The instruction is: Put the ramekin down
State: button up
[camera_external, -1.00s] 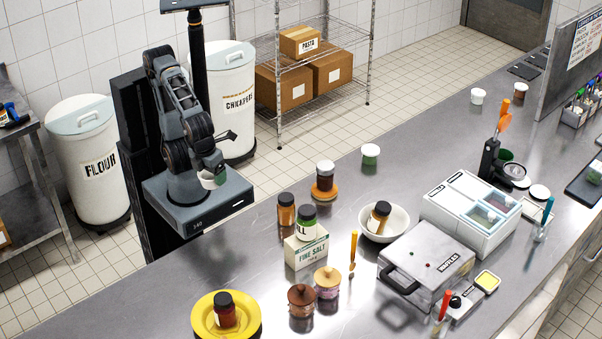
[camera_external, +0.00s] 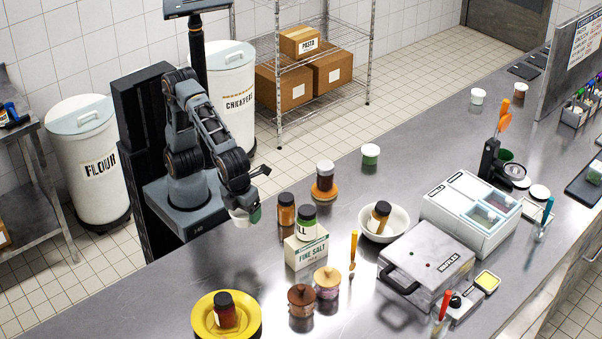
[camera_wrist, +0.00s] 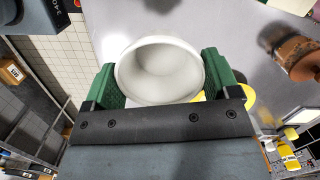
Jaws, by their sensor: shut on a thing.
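The white ramekin (camera_wrist: 160,68) sits between the green fingers of my gripper (camera_wrist: 160,85) in the wrist view, its open mouth and empty inside showing. In the external view the ramekin (camera_external: 239,218) is at the end of my arm, partly hidden by a green finger of my gripper (camera_external: 245,214). My gripper is shut on it, near the counter's left edge. Whether the ramekin's base touches the counter (camera_external: 180,285) cannot be told.
An amber jar (camera_external: 286,210) stands right of my gripper, beside a green-labelled jar (camera_external: 306,222) on the fine salt box (camera_external: 306,250). A yellow plate (camera_external: 205,328) with a dark jar (camera_external: 224,309) is nearer the front. The counter between the plate and my gripper is clear.

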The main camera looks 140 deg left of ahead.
jog(key=w+f, duration=0.2)
jog(key=w, duration=0.1)
jog(key=w+f+p, duration=0.1)
jog(key=w+f, duration=0.1)
jog(key=w, duration=0.1)
jog(key=w+f, duration=0.3)
jog(key=shift+d, duration=0.35)
jog(key=shift+w+f+p, duration=0.35)
jog(key=shift+w+f, duration=0.15)
jog(key=shift+f, duration=1.7)
jog(key=shift+f, duration=0.2)
jog(key=o, duration=0.8)
